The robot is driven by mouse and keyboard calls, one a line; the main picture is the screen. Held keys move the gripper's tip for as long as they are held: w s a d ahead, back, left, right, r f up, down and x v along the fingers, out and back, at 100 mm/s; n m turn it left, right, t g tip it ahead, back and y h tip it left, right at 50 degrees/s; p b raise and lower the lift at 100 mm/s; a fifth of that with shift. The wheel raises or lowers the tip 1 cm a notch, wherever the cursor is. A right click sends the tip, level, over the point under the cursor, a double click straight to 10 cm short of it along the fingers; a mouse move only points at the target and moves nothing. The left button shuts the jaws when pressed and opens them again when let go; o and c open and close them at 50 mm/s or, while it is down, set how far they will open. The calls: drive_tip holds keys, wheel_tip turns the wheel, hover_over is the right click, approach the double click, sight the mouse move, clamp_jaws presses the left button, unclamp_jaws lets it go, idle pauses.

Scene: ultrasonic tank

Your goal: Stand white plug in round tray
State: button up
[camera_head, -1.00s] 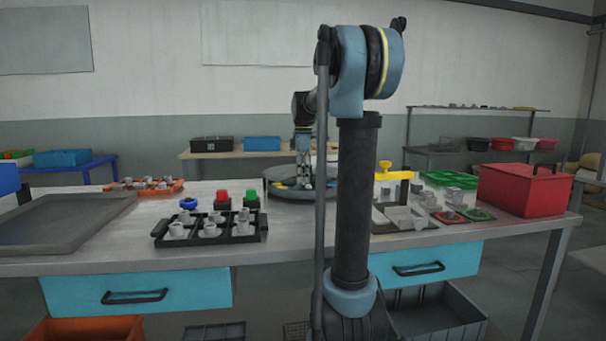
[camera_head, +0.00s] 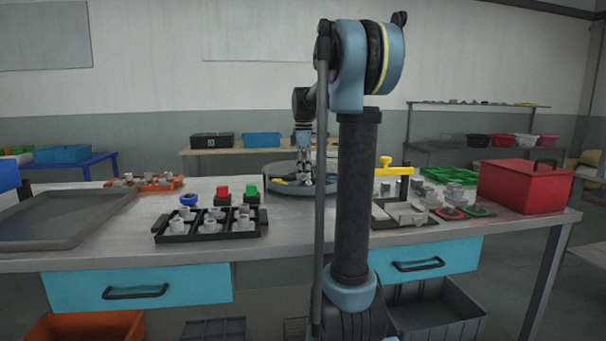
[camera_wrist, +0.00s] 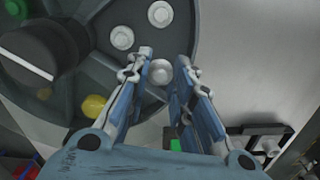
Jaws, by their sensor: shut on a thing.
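The round tray (camera_wrist: 183,22) is a dark grey dish divided by walls, filling the upper left of the wrist view. In the head view the round tray (camera_head: 318,188) stands at the back of the bench, partly hidden by my arm. My gripper (camera_wrist: 163,66) is over the tray near its rim, shut on a white plug (camera_wrist: 161,73), whose round top faces the camera. I cannot tell whether its base touches the tray floor. Two more white plugs, one (camera_wrist: 122,38) to the upper left and one (camera_wrist: 159,14) above, stand in the tray. My gripper (camera_head: 303,178) is small in the head view.
A dark knob (camera_wrist: 42,55) with a white bar rises from the tray's middle, and a yellow piece (camera_wrist: 92,106) lies in another section. A black rack (camera_head: 210,228) of grey parts stands in front. A red box (camera_head: 522,187) is at right, a grey tray (camera_head: 62,220) at left.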

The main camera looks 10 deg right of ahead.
drive_tip(key=shift+f, duration=2.05)
idle(4.4)
drive_tip(key=o, duration=0.8)
drive_tip(key=shift+c, duration=0.2)
drive_tip(key=shift+r, duration=0.1)
wheel_tip(320, 180, up, 12)
drive_tip(key=shift+w+f, duration=0.15)
